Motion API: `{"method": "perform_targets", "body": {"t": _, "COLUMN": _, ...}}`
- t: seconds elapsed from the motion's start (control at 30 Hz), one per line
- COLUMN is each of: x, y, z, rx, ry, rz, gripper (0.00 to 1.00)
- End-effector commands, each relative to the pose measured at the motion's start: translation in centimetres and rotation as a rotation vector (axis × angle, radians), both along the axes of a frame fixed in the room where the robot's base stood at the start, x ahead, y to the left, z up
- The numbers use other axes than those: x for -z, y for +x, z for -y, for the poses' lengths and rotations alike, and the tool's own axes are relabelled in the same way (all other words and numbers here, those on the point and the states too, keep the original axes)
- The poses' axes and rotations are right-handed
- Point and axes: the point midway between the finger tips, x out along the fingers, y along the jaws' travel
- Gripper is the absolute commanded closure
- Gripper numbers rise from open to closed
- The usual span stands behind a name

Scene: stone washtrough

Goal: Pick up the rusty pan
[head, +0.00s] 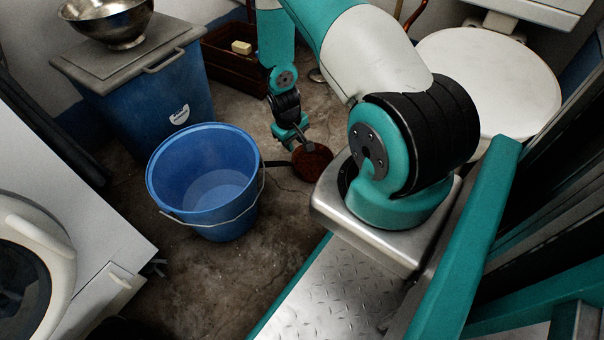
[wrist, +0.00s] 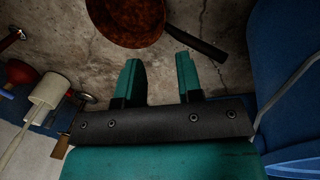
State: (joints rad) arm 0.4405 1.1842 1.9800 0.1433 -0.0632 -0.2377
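The rusty pan (head: 313,161) lies on the concrete floor in the head view, right of the blue bucket. It is round and reddish brown, with a dark handle pointing left towards the bucket. In the wrist view the pan (wrist: 128,18) is at the top, cut off by the edge, and its handle (wrist: 196,41) slants down to the right. My gripper (head: 293,143) is low, close by the pan in the head view. In the wrist view my gripper (wrist: 159,72) is open, with nothing between its two teal fingers. The pan lies beyond the fingertips.
A blue bucket (head: 212,212) stands left of the pan. Behind it are a blue bin (head: 165,115) with a metal bowl (head: 108,22) on its lid and a brown crate (head: 222,60). A white toilet (head: 490,75) is at right. A red plunger (wrist: 20,72) shows in the wrist view.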

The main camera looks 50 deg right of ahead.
Motion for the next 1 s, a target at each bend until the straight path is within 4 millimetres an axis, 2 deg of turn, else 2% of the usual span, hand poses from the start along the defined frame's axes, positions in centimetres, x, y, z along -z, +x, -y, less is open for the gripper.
{"method": "perform_targets", "body": {"t": 0.03, "x": 1.2, "y": -0.2, "z": 0.1, "rx": 0.002, "ry": -0.001, "rz": -0.002, "gripper": 0.67}}
{"method": "perform_targets", "body": {"t": 0.3, "x": 7.3, "y": -0.3, "z": 0.9, "rx": 0.001, "ry": 0.001, "rz": -0.003, "gripper": 0.67}}
{"method": "perform_targets", "body": {"t": 0.5, "x": 10.9, "y": -0.4, "z": 1.5, "rx": 0.001, "ry": 0.001, "rz": -0.003, "gripper": 0.67}}
{"method": "perform_targets", "body": {"t": 0.83, "x": 12.7, "y": -0.3, "z": 1.8, "rx": 0.0, "ry": 0.0, "rz": -0.002, "gripper": 0.67}}
{"method": "perform_targets", "body": {"t": 1.0, "x": 14.8, "y": 0.0, "z": 1.9, "rx": 0.0, "ry": 0.0, "rz": -0.001, "gripper": 0.67}}
